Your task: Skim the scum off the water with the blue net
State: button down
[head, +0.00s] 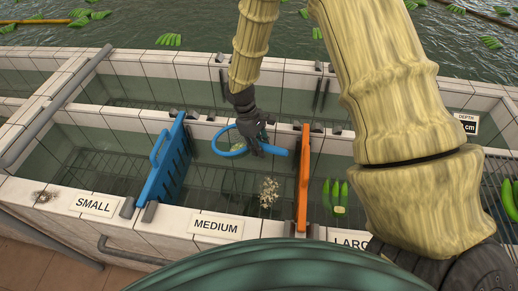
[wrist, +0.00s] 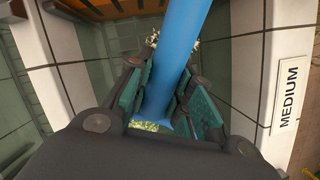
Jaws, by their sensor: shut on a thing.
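The blue net (head: 229,152) is in the medium compartment, its hoop to the left and its handle end to the right. My gripper (head: 262,142) is shut on the blue handle, which also runs between the green finger pads in the wrist view (wrist: 175,50). A pale, speckled patch of scum (head: 268,192) is on the water nearer the front wall, apart from the hoop. Some of it shows behind the handle in the wrist view (wrist: 152,39). A small yellowish patch (head: 239,147) shows inside the hoop; I cannot tell whether it is scum. Much of the hoop is hidden in the wrist view.
A blue divider (head: 168,160) stands left of the net and an orange divider (head: 303,178) close to its right. The tiled front rim bears a MEDIUM label (head: 216,225). Green bananas (head: 337,194) float right of the orange divider. A pale clump (head: 45,197) lies on the left rim.

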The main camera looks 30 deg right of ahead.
jog(key=shift+r, duration=3.65)
jog(key=shift+a, duration=0.1)
